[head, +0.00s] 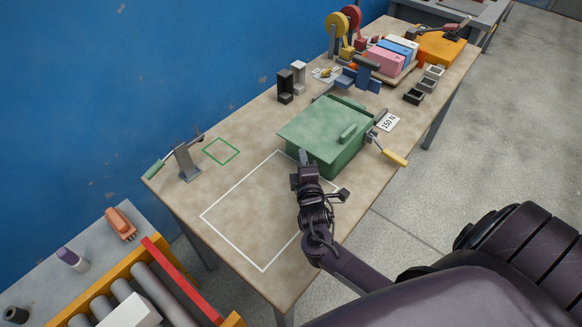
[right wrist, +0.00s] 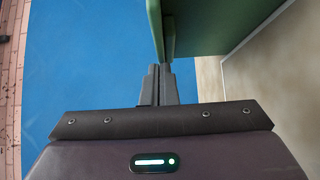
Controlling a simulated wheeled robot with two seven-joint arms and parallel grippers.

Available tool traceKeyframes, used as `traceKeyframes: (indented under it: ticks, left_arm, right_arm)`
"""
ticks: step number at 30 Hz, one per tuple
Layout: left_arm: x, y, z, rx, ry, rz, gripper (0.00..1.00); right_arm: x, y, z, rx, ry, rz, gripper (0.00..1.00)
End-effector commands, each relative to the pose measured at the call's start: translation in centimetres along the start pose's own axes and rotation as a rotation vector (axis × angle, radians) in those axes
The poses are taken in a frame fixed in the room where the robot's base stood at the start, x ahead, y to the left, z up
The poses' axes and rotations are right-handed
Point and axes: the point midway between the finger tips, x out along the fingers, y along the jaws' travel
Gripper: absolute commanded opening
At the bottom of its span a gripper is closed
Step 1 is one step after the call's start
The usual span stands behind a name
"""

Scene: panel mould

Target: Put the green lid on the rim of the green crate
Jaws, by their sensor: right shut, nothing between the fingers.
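The green lid (head: 318,121) lies over the top of the green crate (head: 341,167). The lid has a raised green handle. It sits off toward the near left; a strip of the crate's far side (head: 347,102) shows behind it. Whether it rests level all round I cannot tell. My right gripper (head: 304,158) is shut and empty, beside the crate's near left corner, close to the lid's edge. In the right wrist view the fingertips (right wrist: 165,70) are close to the lid's edge (right wrist: 155,28) and the crate wall (right wrist: 215,25); contact is unclear. My left gripper is out of view.
The table (head: 245,185) has a white outlined area free in front and a small green outlined square. Blocks, small bins and an orange tray (head: 440,48) fill the back.

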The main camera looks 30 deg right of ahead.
Motion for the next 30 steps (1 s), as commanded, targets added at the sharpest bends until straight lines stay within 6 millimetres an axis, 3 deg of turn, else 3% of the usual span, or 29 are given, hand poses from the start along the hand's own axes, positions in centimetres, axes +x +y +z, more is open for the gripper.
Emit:
traceKeyframes:
  ticks: [14, 25, 30]
  left_arm:
    - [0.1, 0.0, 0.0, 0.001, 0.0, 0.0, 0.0]
    - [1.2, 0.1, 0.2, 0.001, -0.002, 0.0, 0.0]
    - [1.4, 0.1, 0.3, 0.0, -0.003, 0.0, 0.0]
  right_arm:
    - [0.2, -0.1, 0.4, 0.001, 0.001, -0.001, 0.0]
    - [-5.5, -0.3, 0.4, 0.001, 0.001, -0.003, 0.0]
    - [-7.1, -0.1, 0.3, 0.007, 0.002, -0.005, 0.0]
